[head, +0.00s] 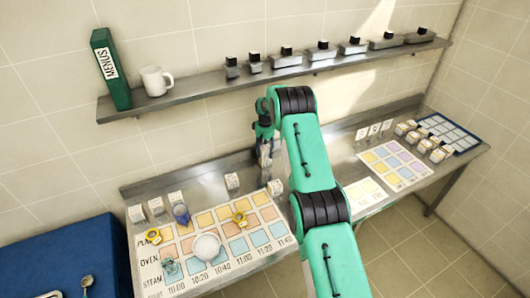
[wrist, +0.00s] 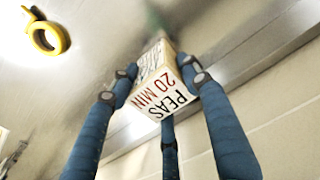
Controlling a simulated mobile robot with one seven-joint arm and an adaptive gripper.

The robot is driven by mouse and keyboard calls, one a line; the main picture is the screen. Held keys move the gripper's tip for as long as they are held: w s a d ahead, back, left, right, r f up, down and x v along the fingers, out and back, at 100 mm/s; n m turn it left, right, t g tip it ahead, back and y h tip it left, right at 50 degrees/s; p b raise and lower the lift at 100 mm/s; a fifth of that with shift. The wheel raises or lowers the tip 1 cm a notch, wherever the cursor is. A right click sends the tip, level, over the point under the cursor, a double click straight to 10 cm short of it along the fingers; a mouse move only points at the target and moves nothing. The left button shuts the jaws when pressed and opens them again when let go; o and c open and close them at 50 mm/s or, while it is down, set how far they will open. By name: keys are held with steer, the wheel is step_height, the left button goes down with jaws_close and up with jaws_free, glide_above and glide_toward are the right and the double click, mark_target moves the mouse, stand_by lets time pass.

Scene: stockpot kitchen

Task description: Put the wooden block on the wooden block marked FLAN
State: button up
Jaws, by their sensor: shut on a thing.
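My gripper (head: 266,150) hangs over the back of the steel counter, left of the middle. In the wrist view its blue fingers (wrist: 160,88) are closed around a wooden block (wrist: 164,92) with the words PEAS 20 MIN on the faces toward the camera. Several pale wooden blocks stand along the back of the counter, such as one at the far left (head: 137,213) and one left of the gripper (head: 232,182). More blocks (head: 402,128) stand at the right. Their lettering is too small to read, so I cannot tell which is marked FLAN.
A wall shelf (head: 210,98) above holds a green MENUS binder (head: 110,70), a mug (head: 156,81) and several dark-topped weights.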

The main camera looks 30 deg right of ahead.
mark_target(265, 148)
steer(key=shift+f, duration=0.15)
steer(key=o, duration=1.3)
steer(key=shift+o, duration=0.2)
steer(key=shift+r, duration=2.15)
steer(key=shift+b, duration=0.3)
